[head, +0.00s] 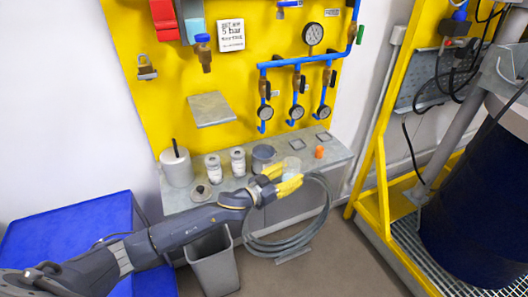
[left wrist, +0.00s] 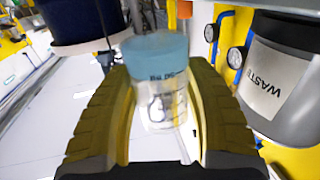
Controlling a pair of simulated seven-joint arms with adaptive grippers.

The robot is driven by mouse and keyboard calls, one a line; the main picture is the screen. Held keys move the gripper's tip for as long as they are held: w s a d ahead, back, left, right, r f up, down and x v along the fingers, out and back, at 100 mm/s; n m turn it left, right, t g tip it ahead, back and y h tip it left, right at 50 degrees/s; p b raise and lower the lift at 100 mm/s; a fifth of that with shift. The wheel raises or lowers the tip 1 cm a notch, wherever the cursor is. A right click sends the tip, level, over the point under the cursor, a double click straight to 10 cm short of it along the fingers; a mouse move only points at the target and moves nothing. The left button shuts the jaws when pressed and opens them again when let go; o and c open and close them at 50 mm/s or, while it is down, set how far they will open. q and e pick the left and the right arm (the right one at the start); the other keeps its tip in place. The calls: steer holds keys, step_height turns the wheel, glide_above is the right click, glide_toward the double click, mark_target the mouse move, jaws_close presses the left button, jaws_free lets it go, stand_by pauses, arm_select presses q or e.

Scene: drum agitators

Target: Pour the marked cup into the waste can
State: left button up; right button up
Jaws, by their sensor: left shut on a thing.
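My left gripper (head: 285,176) has yellow fingers and is shut on a clear cup (head: 292,164) over the front of the grey bench. In the left wrist view the cup (left wrist: 160,105) sits between both fingers. It has a blue-green band at its top in that picture and dark printed marks on its clear wall. The grey waste can (head: 262,156) stands on the bench, just left of the cup in the head view. Its WASTE label shows at the right of the left wrist view (left wrist: 262,82). My right gripper is not in view.
White jars (head: 213,170) and a larger pale canister (head: 176,168) stand left on the bench (head: 335,157). An orange item (head: 319,152) is to the right. Blue pipes with gauges (head: 297,112) hang behind. A hose coil (head: 322,215) and a grey bin (head: 213,268) are below.

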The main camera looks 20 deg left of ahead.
arm_select(q)
steer(key=shift+a, duration=0.1)
steer(key=shift+w+a+r+n, duration=0.1)
steer(key=shift+a+r+n, duration=0.15)
steer(key=shift+n, duration=0.3)
steer(key=shift+w+a+r+n, duration=0.1)
steer(key=shift+a+r+n, duration=0.1)
steer(key=shift+n, duration=0.35)
step_height(320, 180, up, 9)
steer(key=w+a+n+t, duration=0.1)
steer(key=a+n+t, duration=0.1)
steer(key=n, duration=0.5)
steer(key=shift+w+a+n+b, duration=0.15)
steer(key=shift+a+n+b, duration=0.15)
steer(key=shift+a+n, duration=0.15)
steer(key=shift+f+n+t, duration=0.3)
steer(key=shift+f+n, duration=0.05)
steer(key=shift+n, duration=0.4)
steer(key=shift+r+n+y+b, duration=0.3)
steer(key=shift+r+n, duration=0.15)
steer(key=shift+n, duration=0.65)
steer(key=shift+f+n+t+y+b, duration=0.35)
steer(key=shift+n+b, duration=0.1)
steer(key=shift+n, duration=0.55)
steer(key=shift+w+a+r+n+t, duration=0.15)
steer(key=shift+a+r+n, duration=0.15)
steer(key=shift+n, duration=0.25)
steer(key=shift+w+a+r+n+t, duration=0.1)
steer(key=shift+w+a+r+n, duration=0.05)
steer(key=shift+a+n, duration=0.35)
